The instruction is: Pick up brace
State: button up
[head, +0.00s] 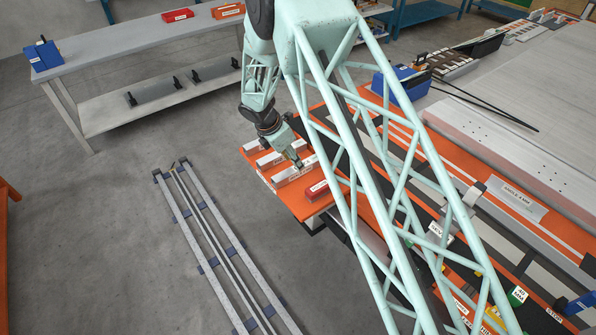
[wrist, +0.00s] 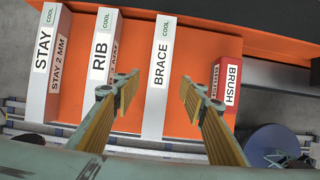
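The brace (wrist: 159,75) is a long white bar with a black BRACE label and a green COOL mark. It lies on the orange shelf (wrist: 210,40). In the head view the brace (head: 290,174) is beside the red block and partly below my gripper (head: 297,161). In the wrist view my gripper (wrist: 158,86) is open, with one yellow-padded finger on each side of the brace. Both fingers appear apart from it, and nothing is held. I cannot tell how far above it the fingertips are.
To the left of the brace are the white RIB bar (wrist: 104,60) and STAY bar (wrist: 48,60). To its right is the red BRUSH block (wrist: 226,85). A metal rail frame (head: 215,240) lies on the floor. A grey bench (head: 130,45) stands behind.

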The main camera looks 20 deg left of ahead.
jog(key=shift+x, duration=2.3)
jog(key=shift+w, duration=0.1)
jog(key=shift+c, duration=0.2)
jog(key=c, duration=1.1)
jog(key=shift+o, duration=0.2)
jog(key=shift+r, duration=0.15)
notch_tip(320, 180, up, 10)
